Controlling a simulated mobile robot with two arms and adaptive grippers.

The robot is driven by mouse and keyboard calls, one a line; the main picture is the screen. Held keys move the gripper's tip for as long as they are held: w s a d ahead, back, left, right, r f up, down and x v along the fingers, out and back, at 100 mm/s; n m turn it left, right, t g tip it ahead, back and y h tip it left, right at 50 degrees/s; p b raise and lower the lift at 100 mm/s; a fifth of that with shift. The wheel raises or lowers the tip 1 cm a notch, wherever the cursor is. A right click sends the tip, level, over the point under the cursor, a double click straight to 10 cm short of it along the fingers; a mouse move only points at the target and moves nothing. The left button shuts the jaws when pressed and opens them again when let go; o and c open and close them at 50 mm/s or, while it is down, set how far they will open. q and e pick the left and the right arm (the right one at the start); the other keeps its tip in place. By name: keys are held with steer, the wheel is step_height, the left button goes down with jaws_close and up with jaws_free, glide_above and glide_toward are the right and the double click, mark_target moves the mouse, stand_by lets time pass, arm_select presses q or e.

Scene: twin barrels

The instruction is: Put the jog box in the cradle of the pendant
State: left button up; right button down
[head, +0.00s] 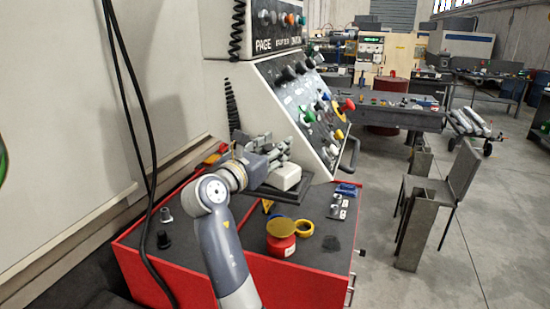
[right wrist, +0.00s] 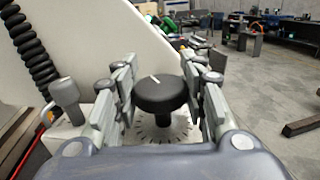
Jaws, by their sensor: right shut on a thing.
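The jog box (head: 286,177) is a small off-white box on the red cabinet's top, close to the foot of the large off-white control console (head: 293,110). In the right wrist view its black round knob (right wrist: 160,92) has a white mark and stands over a dial scale (right wrist: 162,129). My right gripper (head: 283,148) is over the box, its fingers (right wrist: 165,90) on either side of the knob, shut on it. A dark flat plate (head: 303,192) lies under or just beside the box; whether they touch is unclear. I cannot clearly make out the cradle. My left gripper is out of view.
A coiled black cable (right wrist: 29,45) hangs beside the console.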

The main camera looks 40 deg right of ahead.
steer(key=shift+f, duration=0.85)
steer(key=c, duration=1.1)
jaws_free()
steer(key=shift+f, duration=0.15)
steer(key=shift+o, duration=0.8)
steer(key=shift+w, duration=0.1)
steer(key=shift+a+r, duration=0.15)
steer(key=shift+r, duration=0.05)
arm_select(q)
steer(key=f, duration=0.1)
steer(key=b, duration=0.1)
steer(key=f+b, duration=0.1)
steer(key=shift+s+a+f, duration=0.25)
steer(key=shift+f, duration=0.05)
arm_select(e)
steer(key=v, duration=0.7)
steer(key=shift+r, duration=0.25)
steer(key=shift+a, duration=0.1)
